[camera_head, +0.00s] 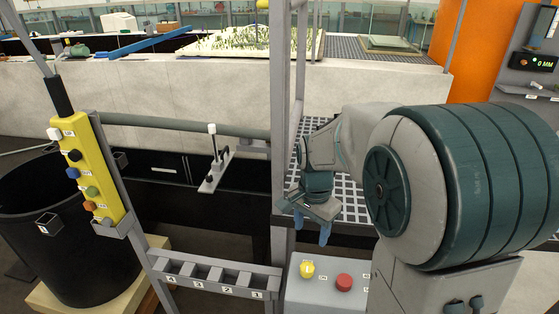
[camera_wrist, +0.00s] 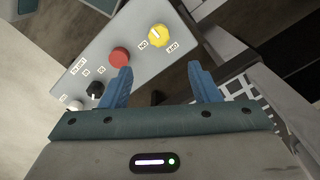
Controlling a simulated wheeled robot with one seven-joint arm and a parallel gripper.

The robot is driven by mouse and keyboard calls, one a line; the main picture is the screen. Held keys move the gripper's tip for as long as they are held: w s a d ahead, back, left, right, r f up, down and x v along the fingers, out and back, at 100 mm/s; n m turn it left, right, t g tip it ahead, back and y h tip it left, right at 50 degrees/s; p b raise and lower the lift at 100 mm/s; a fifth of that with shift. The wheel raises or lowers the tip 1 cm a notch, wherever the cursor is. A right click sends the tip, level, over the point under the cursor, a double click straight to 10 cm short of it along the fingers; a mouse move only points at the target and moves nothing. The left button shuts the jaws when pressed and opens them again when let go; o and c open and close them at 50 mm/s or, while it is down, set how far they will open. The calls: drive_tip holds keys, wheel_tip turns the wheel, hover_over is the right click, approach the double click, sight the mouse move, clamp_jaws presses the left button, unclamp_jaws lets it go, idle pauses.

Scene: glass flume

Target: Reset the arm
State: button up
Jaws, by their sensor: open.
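My gripper (camera_head: 312,227) hangs at the end of my bent arm in the head view, with its blue fingers pointing down. It is above and behind the grey control box (camera_head: 300,286). In the wrist view my gripper (camera_wrist: 160,85) shows its two blue fingers spread apart with nothing between them. The grey control box (camera_wrist: 107,62) lies just beyond the fingertips there, with a yellow knob (camera_wrist: 159,35), a red button (camera_wrist: 120,57) and a black knob (camera_wrist: 95,89).
A grey post (camera_head: 284,120) stands left of my arm. A yellow button pendant (camera_head: 88,170) hangs at the left above a black bin (camera_head: 60,230). A rack with numbered slots (camera_head: 215,274) runs across the front. A grid platform (camera_head: 350,195) lies behind my gripper.

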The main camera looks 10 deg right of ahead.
drive_tip(key=shift+s+r, duration=0.1)
drive_tip(key=s+r+n+t, duration=0.3)
drive_tip(key=s+n, duration=0.7)
drive_tip(key=s, duration=0.4)
drive_tip(key=shift+a+r+n, duration=0.15)
drive_tip(key=shift+r+n, duration=0.15)
drive_tip(key=shift+r, duration=0.4)
drive_tip(key=shift+s, duration=0.1)
